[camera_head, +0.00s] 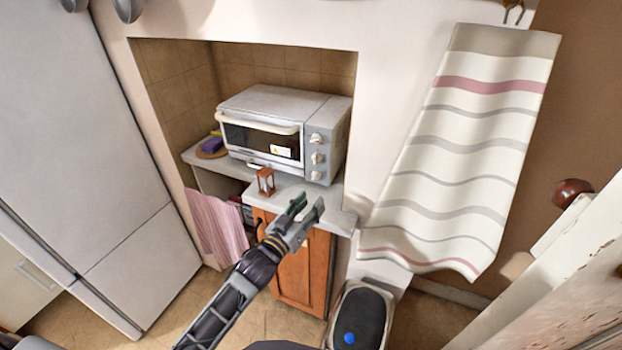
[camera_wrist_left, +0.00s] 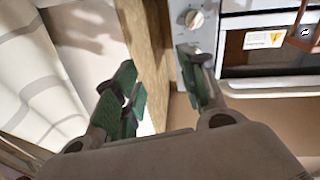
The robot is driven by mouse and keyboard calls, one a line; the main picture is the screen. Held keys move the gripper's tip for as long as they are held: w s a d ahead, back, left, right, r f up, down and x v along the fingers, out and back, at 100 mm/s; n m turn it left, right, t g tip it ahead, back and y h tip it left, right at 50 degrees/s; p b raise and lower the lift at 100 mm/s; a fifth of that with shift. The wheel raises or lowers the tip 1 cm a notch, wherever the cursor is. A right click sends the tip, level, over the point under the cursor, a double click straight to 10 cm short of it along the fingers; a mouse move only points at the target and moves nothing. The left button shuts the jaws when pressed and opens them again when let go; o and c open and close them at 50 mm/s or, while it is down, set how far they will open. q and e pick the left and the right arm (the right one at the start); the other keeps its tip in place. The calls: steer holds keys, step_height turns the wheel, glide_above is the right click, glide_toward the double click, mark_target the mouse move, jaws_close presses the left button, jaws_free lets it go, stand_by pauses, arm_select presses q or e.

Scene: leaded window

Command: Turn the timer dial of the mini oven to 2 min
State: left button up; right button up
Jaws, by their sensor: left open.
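The white mini oven (camera_head: 262,128) stands in the tiled niche, its door shut. Three round dials sit in a column on its right front: upper (camera_head: 315,138), middle (camera_head: 317,157) and lower (camera_head: 316,175). Their markings are too small to read, so I cannot tell the timer dial or its setting. My left gripper (camera_head: 308,207) is open and empty, in front of and below the dials, apart from them. In the left wrist view one dial (camera_wrist_left: 193,19) shows beyond the green-padded fingers (camera_wrist_left: 160,92). My right gripper does not show.
A small wooden-framed object (camera_head: 265,181) stands on the counter (camera_head: 292,190) before the oven. A purple item (camera_head: 212,144) lies left of it. A striped towel (camera_head: 455,150) hangs right, a pink cloth (camera_head: 216,222) left. A dark-topped bin (camera_head: 359,318) stands below.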

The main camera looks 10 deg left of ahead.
arm_select(q)
steer(key=a+m+y, duration=0.1)
steer(key=m, duration=0.1)
steer(key=a+f+m+y, duration=0.1)
steer(key=m, duration=0.1)
steer(key=a+m+y, duration=0.1)
steer(key=m, duration=0.2)
steer(key=shift+w+a+f, duration=0.25)
steer(key=shift+w+a, duration=0.05)
steer(key=shift+a, duration=0.1)
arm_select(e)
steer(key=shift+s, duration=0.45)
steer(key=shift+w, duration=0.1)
